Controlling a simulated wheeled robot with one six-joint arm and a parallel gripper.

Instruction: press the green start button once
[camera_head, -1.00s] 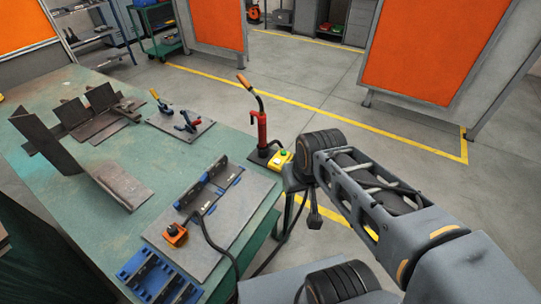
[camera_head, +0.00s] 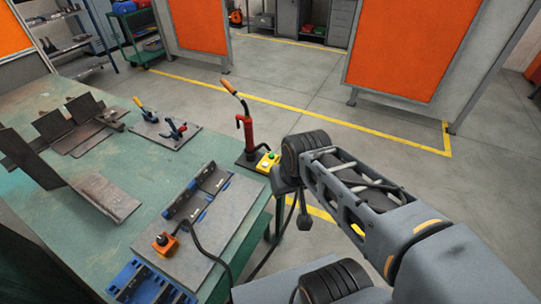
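The green start button (camera_head: 271,155) sits on a small yellow box (camera_head: 264,166) at the right edge of the green table, beside the base of the red torch stand. My arm's wrist is close to the right of the box and partly covers that side. My gripper (camera_head: 304,222) seems to be the small dark end hanging below the wrist, beyond the table edge and lower in the picture than the button. It is apart from the button. Its fingers are too small and dark to tell open from shut.
The red torch stand (camera_head: 247,135) rises just left of the box. A grey plate (camera_head: 225,220) with dark angle pieces and an orange-based control (camera_head: 165,244) lies nearer. A black cable runs over the table edge. Clamps and steel plates lie left. Floor beyond the table is clear.

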